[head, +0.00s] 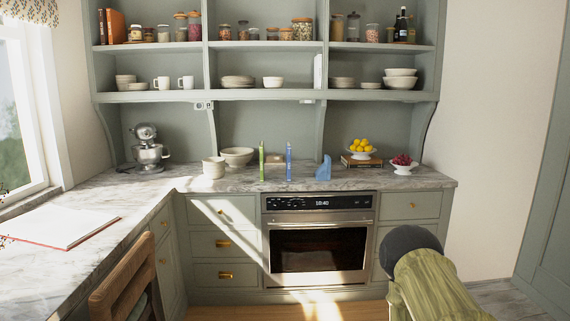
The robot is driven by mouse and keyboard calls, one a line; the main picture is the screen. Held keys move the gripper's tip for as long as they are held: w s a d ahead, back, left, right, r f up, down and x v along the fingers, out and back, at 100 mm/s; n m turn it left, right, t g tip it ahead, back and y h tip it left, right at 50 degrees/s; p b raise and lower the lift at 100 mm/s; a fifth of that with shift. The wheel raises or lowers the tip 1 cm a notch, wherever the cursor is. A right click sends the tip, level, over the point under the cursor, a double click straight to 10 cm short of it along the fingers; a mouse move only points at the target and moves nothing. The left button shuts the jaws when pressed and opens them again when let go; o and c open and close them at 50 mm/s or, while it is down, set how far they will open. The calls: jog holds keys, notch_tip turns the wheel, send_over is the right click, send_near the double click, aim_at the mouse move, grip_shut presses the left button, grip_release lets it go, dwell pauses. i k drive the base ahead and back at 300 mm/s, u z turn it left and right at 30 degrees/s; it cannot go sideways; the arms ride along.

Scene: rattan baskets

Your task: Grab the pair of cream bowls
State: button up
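Two cream vessels sit close together on the marble counter, right of the stand mixer. One is a smaller, taller piece (214,169), which looks like stacked bowls or cups. The other is a wider bowl (237,157) just behind it to the right. Another two cream bowls are stacked on the lower shelf at the right, a wide lower bowl (400,83) with a smaller one (401,72) on it. I cannot tell which pair the task means. My gripper is not in view.
The stand mixer (150,155) stands left of the counter bowls. A green bottle-like item (262,162) and blue items (289,162) stand to their right. Yellow fruit (361,146) and a red fruit bowl (403,168) are farther right. A wooden chair (125,275) stands front left.

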aim_at(269, 82)
jog(key=i, duration=1.85)
jog(key=u, duration=0.05)
